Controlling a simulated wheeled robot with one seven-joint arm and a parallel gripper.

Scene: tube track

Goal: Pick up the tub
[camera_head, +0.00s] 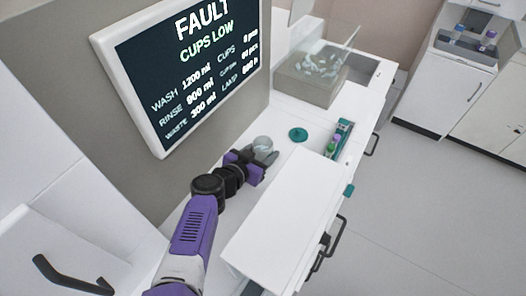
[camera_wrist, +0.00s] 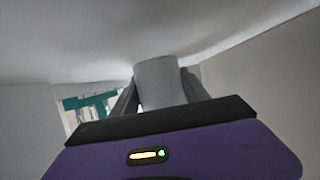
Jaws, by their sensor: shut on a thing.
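The tub (camera_head: 262,143) is a small pale grey round container at the left of the white counter, by the grey wall panel. My gripper (camera_head: 266,157) is shut on it, with one dark finger on each side. In the wrist view the tub (camera_wrist: 160,82) is a plain pale cylinder between the two fingers (camera_wrist: 163,90). The fingers hide part of its sides, and its lower end is hidden behind the gripper body. I cannot tell whether it touches the counter.
A teal disc (camera_head: 298,134) lies right of the tub. Beyond it is a teal-ended rack (camera_head: 343,128) with small coloured items. A large white box-like cover (camera_head: 285,205) stands in front. A grey bin (camera_head: 310,82) with a clear raised lid stands behind. A screen (camera_head: 190,70) hangs left.

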